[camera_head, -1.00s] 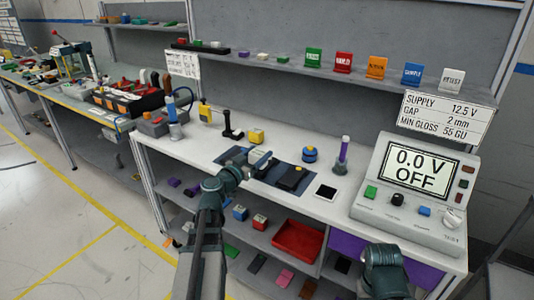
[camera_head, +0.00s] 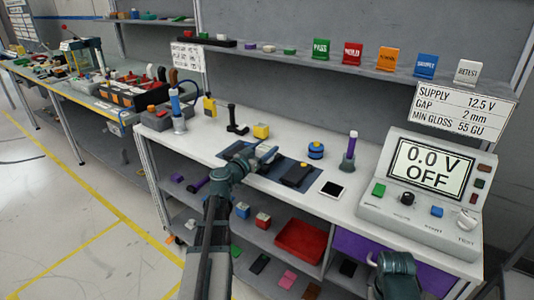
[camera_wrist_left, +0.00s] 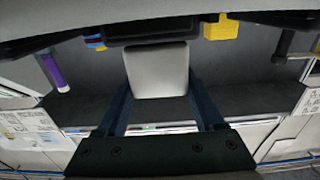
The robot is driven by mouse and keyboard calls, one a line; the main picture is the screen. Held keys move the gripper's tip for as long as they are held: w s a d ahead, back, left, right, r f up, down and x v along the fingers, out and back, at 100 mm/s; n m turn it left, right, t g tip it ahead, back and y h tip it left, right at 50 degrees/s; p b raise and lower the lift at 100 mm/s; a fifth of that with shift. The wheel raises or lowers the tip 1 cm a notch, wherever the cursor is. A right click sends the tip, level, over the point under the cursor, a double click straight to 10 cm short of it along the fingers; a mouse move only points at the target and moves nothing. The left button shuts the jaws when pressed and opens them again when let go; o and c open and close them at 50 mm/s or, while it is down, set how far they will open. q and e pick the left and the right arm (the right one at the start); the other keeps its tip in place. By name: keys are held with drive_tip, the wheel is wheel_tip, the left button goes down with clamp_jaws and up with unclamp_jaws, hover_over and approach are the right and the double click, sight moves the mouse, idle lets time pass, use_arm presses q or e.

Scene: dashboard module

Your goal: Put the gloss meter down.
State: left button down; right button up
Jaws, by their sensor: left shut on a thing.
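My left gripper (camera_head: 262,155) is over the dark blue mat (camera_head: 278,179) on the white bench. It is shut on a pale grey block, which I take for the gloss meter. In the left wrist view the grey block (camera_wrist_left: 158,72) sits between the two dark blue fingers of the gripper (camera_wrist_left: 162,95). In the head view the gripper mostly hides it, and I cannot tell whether it touches the mat. A black module (camera_head: 298,174) lies on the mat to the right. My right arm's end (camera_head: 396,270) is low at the bench front; its jaws are unclear.
A yellow block (camera_head: 261,131) and a black stand (camera_head: 236,122) are behind the gripper. A blue-yellow round item (camera_head: 315,150), a purple tool in a holder (camera_head: 349,152) and a white-and-black card (camera_head: 331,189) are to the right. The grey test console (camera_head: 428,185) reads 0.0 V OFF.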

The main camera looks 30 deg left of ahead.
use_arm(q)
drive_tip(key=shift+r, duration=0.1)
drive_tip(key=shift+f, duration=0.2)
unclamp_jaws()
drive_tip(key=shift+r, duration=0.1)
drive_tip(key=shift+r, duration=0.25)
drive_tip(key=s, duration=1.2)
drive_tip(key=shift+a+f, duration=0.15)
drive_tip(key=shift+a, duration=0.3)
